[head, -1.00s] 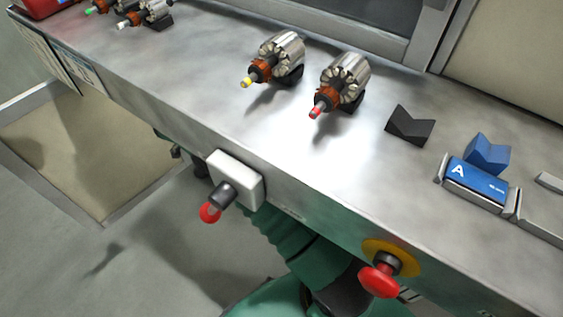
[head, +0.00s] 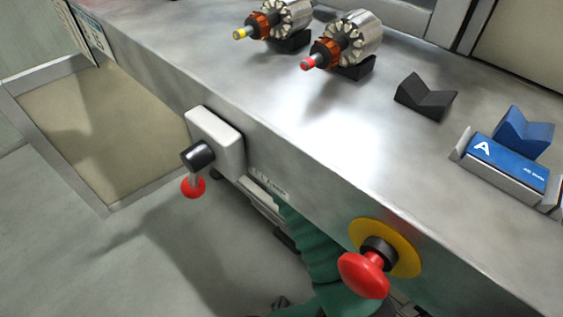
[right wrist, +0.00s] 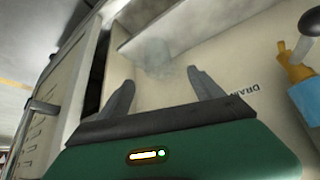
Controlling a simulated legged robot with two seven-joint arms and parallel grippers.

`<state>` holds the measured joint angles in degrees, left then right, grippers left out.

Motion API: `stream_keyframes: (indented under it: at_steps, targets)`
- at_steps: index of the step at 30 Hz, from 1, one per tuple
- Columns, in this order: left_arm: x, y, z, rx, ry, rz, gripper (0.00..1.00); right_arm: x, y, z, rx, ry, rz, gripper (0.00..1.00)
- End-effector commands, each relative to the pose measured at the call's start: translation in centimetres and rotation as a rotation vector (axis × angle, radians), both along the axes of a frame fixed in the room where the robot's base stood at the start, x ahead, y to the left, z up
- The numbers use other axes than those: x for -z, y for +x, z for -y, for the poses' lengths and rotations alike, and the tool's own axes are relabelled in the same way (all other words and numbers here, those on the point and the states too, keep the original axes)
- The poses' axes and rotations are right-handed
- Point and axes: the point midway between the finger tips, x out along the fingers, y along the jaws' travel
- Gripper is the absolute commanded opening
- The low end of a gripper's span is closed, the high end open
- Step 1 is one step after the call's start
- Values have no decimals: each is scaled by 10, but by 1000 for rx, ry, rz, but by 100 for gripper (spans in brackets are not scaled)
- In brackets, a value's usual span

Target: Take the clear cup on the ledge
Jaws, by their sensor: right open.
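A faint, see-through shape, which looks like the clear cup (right wrist: 155,57), shows in the right wrist view on a pale surface. Its outline is hard to make out. My right gripper (right wrist: 162,80) is open, with its two dark fingers pointing toward that shape. The shape appears just beyond the fingertips, between their lines, and nothing is seen held. I cannot tell the exact distance. No cup and no gripper shows in the head view. My left gripper is in neither current view.
A blue bottle with an orange top (right wrist: 300,75) stands right of the fingers. In the head view a metal bench (head: 300,120) carries two armatures (head: 345,45), a black V-block (head: 425,97) and a blue V-block (head: 524,132).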

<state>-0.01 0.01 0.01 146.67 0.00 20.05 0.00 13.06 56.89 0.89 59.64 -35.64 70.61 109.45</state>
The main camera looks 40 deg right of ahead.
Motion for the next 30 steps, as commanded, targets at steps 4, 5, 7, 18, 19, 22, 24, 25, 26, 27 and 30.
stream_keyframes:
  at_steps: [4,5,7,18,19,22,24,25,26,27,30]
  targets:
    - [20,0,0,0,0,0,36,31,-6,15,2,2,-3,76]
    - [23,0,0,0,0,0,36,36,-7,18,2,1,-3,76]
    - [26,0,0,0,0,0,36,42,-8,22,1,1,-1,76]
    - [23,0,0,0,0,0,36,40,-8,24,-1,1,0,56]
    - [23,0,0,0,0,0,36,40,-8,24,-1,1,0,52]
    - [24,0,0,0,0,0,36,40,-8,24,-1,1,0,39]
    - [24,0,0,0,0,0,36,40,-8,24,-1,1,0,30]
    - [24,0,0,0,0,0,36,40,-8,24,-1,1,0,26]
    - [24,0,0,0,0,0,36,40,-8,24,-1,1,0,22]
    - [24,0,0,0,0,0,36,40,-8,24,-1,0,-1,17]
    - [24,0,0,0,0,0,36,40,-8,24,-1,0,-1,4]
